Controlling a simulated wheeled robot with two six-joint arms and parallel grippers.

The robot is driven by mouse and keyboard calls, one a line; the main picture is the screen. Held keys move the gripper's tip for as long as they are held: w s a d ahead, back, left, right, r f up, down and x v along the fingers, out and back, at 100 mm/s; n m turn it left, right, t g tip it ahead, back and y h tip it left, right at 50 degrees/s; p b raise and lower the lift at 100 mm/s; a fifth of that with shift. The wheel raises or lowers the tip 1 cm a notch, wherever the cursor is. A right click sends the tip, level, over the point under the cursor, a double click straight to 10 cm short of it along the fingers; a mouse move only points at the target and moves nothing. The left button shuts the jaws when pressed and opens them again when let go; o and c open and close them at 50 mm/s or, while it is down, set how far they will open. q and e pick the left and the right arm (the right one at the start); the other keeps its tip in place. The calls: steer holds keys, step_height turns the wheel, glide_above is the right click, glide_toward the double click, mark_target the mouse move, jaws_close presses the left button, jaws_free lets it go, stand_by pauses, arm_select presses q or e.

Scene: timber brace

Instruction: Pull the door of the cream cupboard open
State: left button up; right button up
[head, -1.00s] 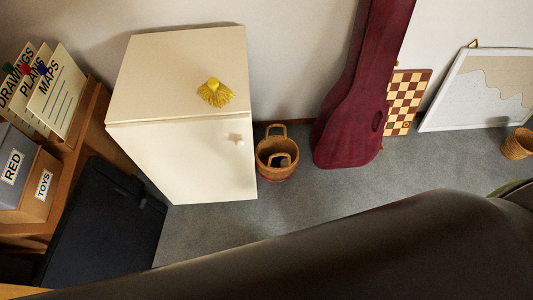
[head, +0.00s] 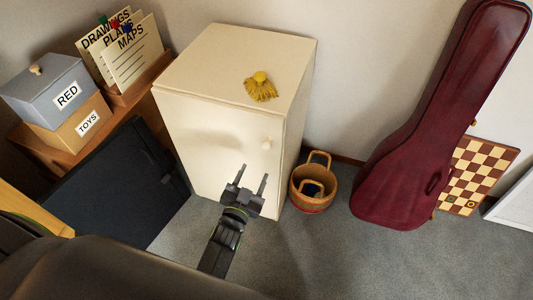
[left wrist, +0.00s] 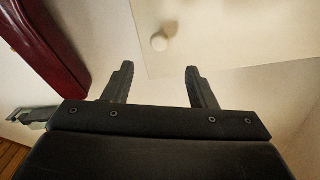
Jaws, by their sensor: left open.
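The cream cupboard (head: 202,135) stands against the back wall. Its door looks shut, with a small round cream knob (head: 267,145) near the right edge of the front. The knob also shows in the left wrist view (left wrist: 159,42), beyond the fingertips and roughly between them. My left gripper (head: 253,176) is open and empty in front of the door, below the knob and apart from it. Its two fingers show in the left wrist view (left wrist: 158,70). My right gripper is in neither view.
A yellow tassel-like thing (head: 261,88) lies on the cupboard top. A wicker basket (head: 300,196) stands on the floor right of the cupboard, near a dark red instrument case (head: 400,165) and a checkered board (head: 478,170). A black flat case (head: 110,195) is at left.

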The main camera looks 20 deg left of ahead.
mark_target(265, 148)
arm_select(q)
steer(key=w+b, duration=0.2)
steer(key=w, duration=0.2)
steer(key=w+b, duration=0.3)
steer(key=w, duration=0.2)
steer(key=shift+w+d+f, duration=0.15)
steer(key=shift+d+f, duration=0.05)
steer(key=shift+w+r, duration=0.15)
steer(key=shift+w, duration=0.55)
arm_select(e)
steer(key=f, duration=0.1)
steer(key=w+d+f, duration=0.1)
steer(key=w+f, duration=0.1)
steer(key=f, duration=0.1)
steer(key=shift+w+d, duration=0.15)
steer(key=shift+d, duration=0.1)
arm_select(q)
jaws_close()
